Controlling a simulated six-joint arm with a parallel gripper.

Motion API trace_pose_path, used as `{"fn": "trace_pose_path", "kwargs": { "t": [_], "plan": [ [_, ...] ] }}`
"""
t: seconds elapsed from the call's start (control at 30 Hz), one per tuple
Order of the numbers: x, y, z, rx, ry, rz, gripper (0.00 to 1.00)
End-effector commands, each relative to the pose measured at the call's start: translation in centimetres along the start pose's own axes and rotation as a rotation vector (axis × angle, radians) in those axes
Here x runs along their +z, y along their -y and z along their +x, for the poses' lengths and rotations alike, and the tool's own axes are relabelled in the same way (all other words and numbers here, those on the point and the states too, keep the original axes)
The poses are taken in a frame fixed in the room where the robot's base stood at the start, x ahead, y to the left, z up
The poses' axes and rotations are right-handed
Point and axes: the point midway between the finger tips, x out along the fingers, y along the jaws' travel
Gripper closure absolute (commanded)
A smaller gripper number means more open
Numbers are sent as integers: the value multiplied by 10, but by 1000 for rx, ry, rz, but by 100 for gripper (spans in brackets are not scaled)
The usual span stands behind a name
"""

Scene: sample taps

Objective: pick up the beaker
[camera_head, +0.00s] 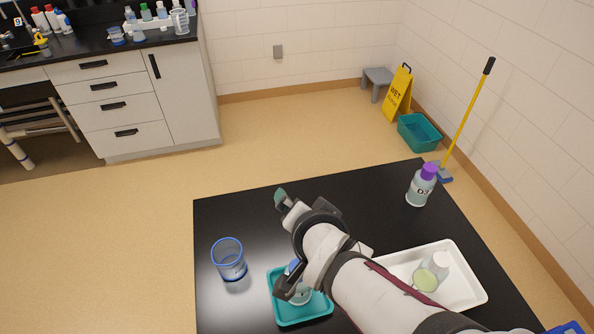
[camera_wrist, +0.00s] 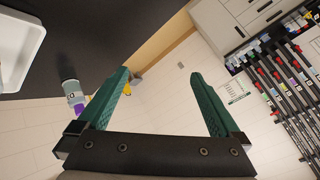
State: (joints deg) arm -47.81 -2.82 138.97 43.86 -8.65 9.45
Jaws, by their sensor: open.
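A clear, blue-tinted beaker (camera_head: 229,262) with a blue rim stands upright near the left edge of the black table in the head view. It looks empty. My gripper (camera_head: 280,196) is up and to the right of it in that view, apart from it, with a green fingertip showing. In the wrist view both green fingers of my gripper (camera_wrist: 158,76) are spread wide with nothing between them. The beaker does not show in the wrist view.
A teal tray (camera_head: 284,317) holds a vessel partly hidden by my arm. A white tray (camera_head: 474,290) holds a container with pale green contents (camera_head: 432,272). A purple-capped bottle (camera_head: 421,187) stands at the far right. The table (camera_head: 232,212) is bare behind the beaker.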

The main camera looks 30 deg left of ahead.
Motion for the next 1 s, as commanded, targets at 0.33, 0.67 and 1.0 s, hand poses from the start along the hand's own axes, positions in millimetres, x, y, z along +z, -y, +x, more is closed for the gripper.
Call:
{"fn": "trace_pose_path", "kwargs": {
  "t": [0.33,0.67,1.0],
  "plan": [
    [224,20,47,28,-289,-603,0],
    [226,19,63,20,-352,-681,0],
    [201,28,136,16,-349,-681,0]
  ]
}}
